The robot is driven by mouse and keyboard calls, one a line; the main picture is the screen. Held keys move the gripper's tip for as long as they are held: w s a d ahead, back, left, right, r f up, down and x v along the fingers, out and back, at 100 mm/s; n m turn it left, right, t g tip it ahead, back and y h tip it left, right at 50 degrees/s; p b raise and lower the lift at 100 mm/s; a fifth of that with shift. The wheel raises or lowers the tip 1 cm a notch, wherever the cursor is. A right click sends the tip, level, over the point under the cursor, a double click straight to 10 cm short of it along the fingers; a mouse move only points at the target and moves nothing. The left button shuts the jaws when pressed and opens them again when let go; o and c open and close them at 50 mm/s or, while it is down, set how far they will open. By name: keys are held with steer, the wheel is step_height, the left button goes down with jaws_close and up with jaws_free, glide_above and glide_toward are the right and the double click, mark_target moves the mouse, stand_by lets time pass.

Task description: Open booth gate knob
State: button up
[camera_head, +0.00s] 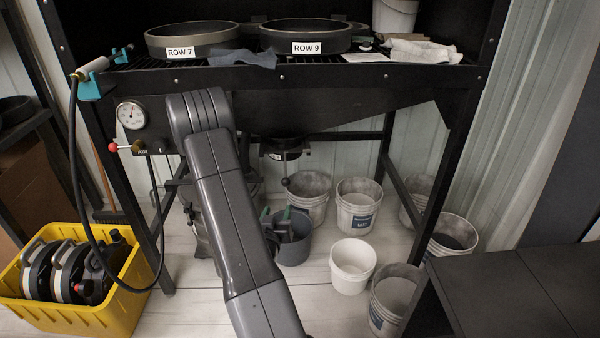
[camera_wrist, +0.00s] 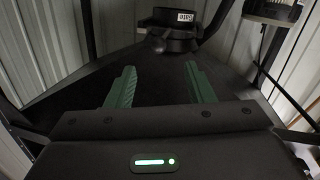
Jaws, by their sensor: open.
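The booth (camera_head: 320,84) is a black bench on legs with a sloping underside. A round dark gate fitting (camera_head: 283,150) hangs beneath it in the head view. In the wrist view, this fitting (camera_wrist: 180,31) carries a small white label at top centre. A dark rounded piece sticks out below it; I cannot tell for sure whether this is the knob. My gripper (camera_wrist: 160,84) is open, with two green fingers apart and nothing between them. The fitting shows beyond the fingertips, apart from them. In the head view my arm covers part of the space under the bench.
Several pale buckets (camera_head: 352,266) stand on the floor below. A yellow crate (camera_head: 80,310) holds dark gear at left. A red-tipped AIR valve (camera_head: 114,147) and hose hang at the bench's left. A black surface (camera_head: 520,285) fills the lower right. Bench legs (camera_head: 435,180) bound the space.

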mark_target(285, 185)
steer(key=shift+t, duration=0.3)
steer(key=w+d, duration=0.1)
steer(key=w, duration=0.3)
steer(key=w+d, duration=0.1)
steer(key=w, duration=0.4)
steer(key=w+d+b, duration=0.1)
steer(key=w, duration=0.4)
steer(key=shift+r, duration=0.15)
jaws_close()
